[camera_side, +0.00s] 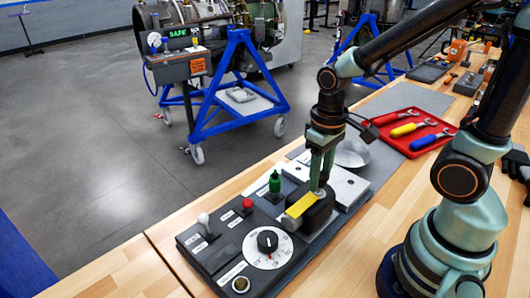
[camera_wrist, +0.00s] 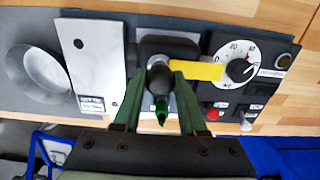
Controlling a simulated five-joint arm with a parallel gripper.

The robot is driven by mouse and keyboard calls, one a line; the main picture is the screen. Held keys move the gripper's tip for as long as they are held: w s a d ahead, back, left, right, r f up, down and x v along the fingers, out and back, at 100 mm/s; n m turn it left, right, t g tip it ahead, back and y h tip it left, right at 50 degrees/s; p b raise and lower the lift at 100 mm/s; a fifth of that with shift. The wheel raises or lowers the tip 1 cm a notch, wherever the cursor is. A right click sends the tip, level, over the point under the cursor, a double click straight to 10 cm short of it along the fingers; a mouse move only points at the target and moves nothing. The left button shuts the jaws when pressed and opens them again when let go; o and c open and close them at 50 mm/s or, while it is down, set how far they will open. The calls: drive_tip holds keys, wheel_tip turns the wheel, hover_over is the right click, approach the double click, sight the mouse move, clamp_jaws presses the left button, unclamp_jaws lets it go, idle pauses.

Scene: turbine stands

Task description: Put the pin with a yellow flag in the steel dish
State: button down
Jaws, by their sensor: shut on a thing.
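In the side view the yellow flag (camera_side: 300,206) lies over the top of a black block (camera_side: 316,212). My gripper (camera_side: 319,188) is over the block, shut on the pin's head. Whether the pin's lower end is still in the block is hidden. The steel dish (camera_side: 352,154) is behind my gripper in the side view. It looks empty in the wrist view (camera_wrist: 42,76), at the far left.
A black panel with a dial (camera_side: 267,246), a green-capped switch (camera_side: 274,184), a red button (camera_side: 247,204) and a white-knobbed lever (camera_side: 204,221) lies beside the block. A white plate (camera_wrist: 98,62) sits between block and dish. A red tray (camera_side: 412,132) of tools stands beyond.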

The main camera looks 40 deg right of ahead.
drive_tip(key=shift+r, duration=0.75)
drive_tip(key=shift+r, duration=1.85)
drive_tip(key=shift+w+d+r+m, duration=0.15)
drive_tip(key=shift+w+d+m, duration=0.1)
drive_tip(key=shift+d+m, duration=0.1)
drive_tip(key=w+d+r+m, duration=0.1)
drive_tip(key=d+r+m, duration=0.3)
drive_tip(key=d+m, duration=0.7)
drive_tip(key=w+d+r+m, duration=0.25)
drive_tip(key=d+m, duration=0.35)
drive_tip(key=d, duration=0.9)
drive_tip(key=f, duration=1.9)
drive_tip(key=shift+s, duration=0.3)
